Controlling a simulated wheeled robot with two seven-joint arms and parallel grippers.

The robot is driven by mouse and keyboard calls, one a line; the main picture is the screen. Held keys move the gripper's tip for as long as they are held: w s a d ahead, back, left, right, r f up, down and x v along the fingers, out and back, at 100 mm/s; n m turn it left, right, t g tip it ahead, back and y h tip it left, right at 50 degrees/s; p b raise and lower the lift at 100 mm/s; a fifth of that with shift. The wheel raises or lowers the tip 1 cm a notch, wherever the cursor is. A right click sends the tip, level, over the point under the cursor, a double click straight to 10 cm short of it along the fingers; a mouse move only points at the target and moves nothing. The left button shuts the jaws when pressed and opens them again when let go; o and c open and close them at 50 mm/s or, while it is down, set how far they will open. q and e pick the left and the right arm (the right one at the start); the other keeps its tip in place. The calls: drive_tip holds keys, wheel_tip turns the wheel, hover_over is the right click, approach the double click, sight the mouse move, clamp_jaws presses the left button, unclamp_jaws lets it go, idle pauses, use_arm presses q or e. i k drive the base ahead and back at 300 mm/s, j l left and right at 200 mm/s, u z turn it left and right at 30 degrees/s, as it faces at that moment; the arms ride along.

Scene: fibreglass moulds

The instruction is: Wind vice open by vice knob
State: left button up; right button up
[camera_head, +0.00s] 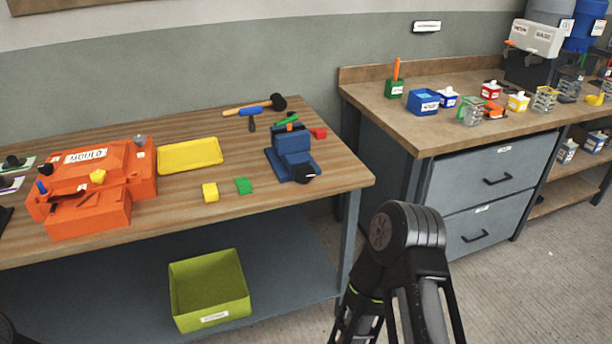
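The blue vice (291,143) sits on the wooden workbench near its right end. A round black part, which looks like the vice knob (306,174), is at its front, facing me. My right arm shows at the lower middle right, in front of and below the bench's right end, well apart from the vice. Neither gripper can be made out in this view. A small dark part at the bottom left corner is too cut off to tell.
A lime bin (208,290) is on the shelf below. A drawer counter (425,130) stands right.

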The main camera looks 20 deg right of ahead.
sight(304, 173)
drive_tip(key=i+j, duration=0.1)
drive_tip(key=i, duration=0.55)
drive_tip(key=i+j, duration=0.1)
drive_tip(key=i, duration=0.6)
drive_tip(key=z, duration=1.7)
